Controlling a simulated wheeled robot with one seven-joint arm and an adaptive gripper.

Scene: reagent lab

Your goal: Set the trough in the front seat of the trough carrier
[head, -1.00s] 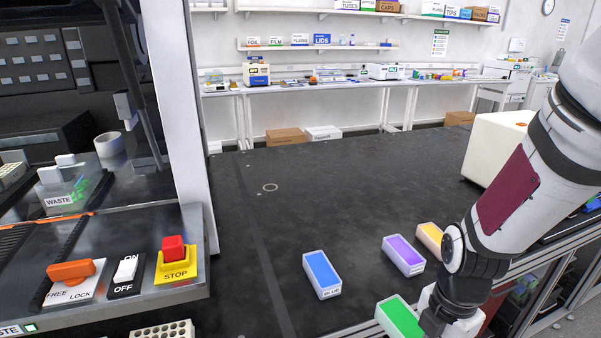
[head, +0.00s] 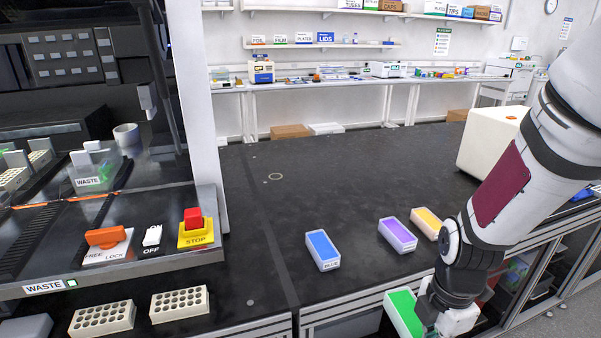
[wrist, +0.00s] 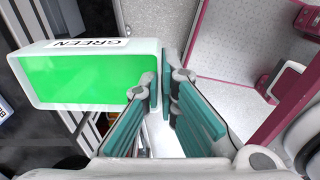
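A white trough with green contents (head: 402,312), labelled GREEN, is at the bottom right of the head view, off the bench's front edge. It also fills the upper left of the wrist view (wrist: 85,78). My gripper (head: 432,310) is at its right end. In the wrist view my gripper's teal fingers (wrist: 165,112) stand on either side of the trough's near end wall, closed on it. The tips are partly hidden by the trough. I cannot pick out the trough carrier; the machine deck (head: 120,215) at left is only partly in view.
Blue (head: 323,250), purple (head: 398,235) and orange (head: 427,223) troughs stand on the black bench (head: 330,185). Two white holed racks (head: 102,318) (head: 179,304) lie at front left. A white pillar (head: 198,115) and the deck edge with its STOP button (head: 194,228) stand at left.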

